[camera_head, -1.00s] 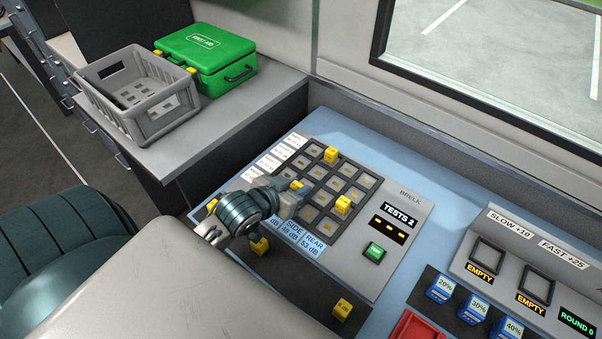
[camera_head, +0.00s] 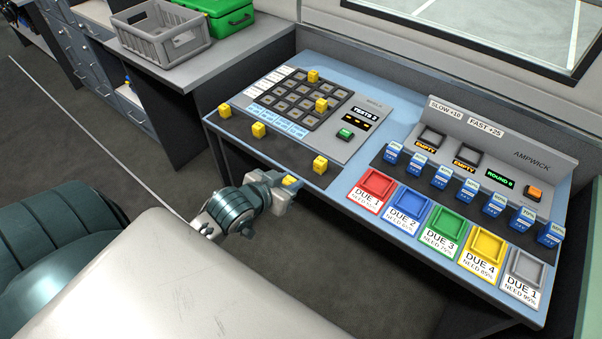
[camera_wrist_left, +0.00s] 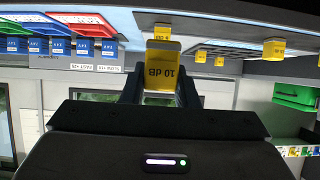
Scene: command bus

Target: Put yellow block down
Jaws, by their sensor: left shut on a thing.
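My left gripper (camera_head: 289,188) is shut on a yellow block (camera_head: 290,181), in front of the desk's near edge and apart from the desk in the head view. The wrist view shows this block (camera_wrist_left: 161,72) between the fingers, its label reading "10 dB", upside down. A grey grid panel (camera_head: 345,148) lies on the blue desk. Two yellow blocks stand in its grid, one at the back (camera_head: 313,76) and one at the right (camera_head: 321,104). Loose yellow blocks (camera_head: 225,110), (camera_head: 259,130) and (camera_head: 320,165) stand along the desk's front edge. My right gripper is out of view.
Right of the panel are coloured trays, red (camera_head: 370,191) to grey (camera_head: 522,270), with several blue blocks (camera_head: 440,178) behind them. A grey crate (camera_head: 165,42) and a green first-aid case (camera_head: 228,14) stand on the left counter. Open floor lies before the desk.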

